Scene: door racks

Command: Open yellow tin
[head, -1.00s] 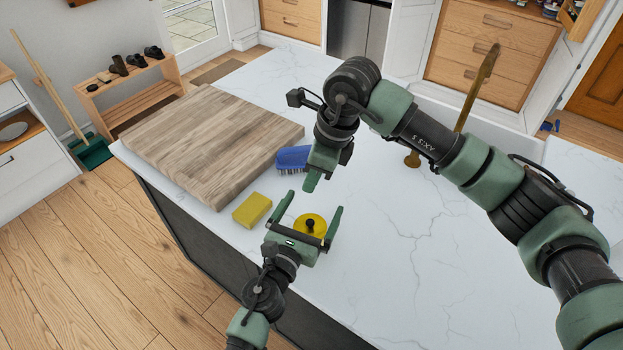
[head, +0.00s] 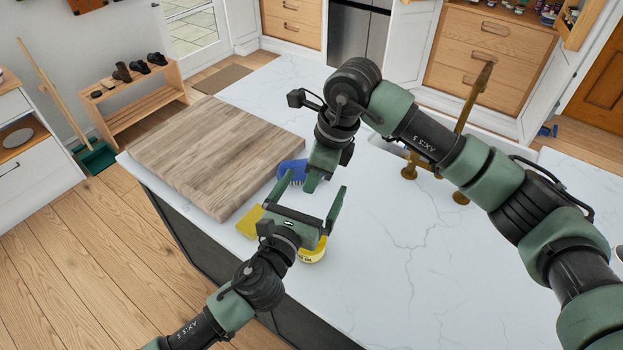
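The yellow tin (head: 313,256) stands on the white marble counter near its front edge. Part of its yellow and pale side shows in the head view; my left gripper hides its top. My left gripper (head: 306,197) is above the tin, its two green fingers spread wide with nothing between them. My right gripper (head: 312,182) hangs over the counter just beyond the left one, pointing down. It is seen from the side, so I cannot tell whether its fingers are apart.
A yellow sponge (head: 246,222) lies left of the tin, partly behind my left gripper. A blue brush (head: 291,171) lies beside a large wooden board (head: 215,150). A brass faucet (head: 467,125) stands behind my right arm. The counter's middle (head: 400,240) is clear.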

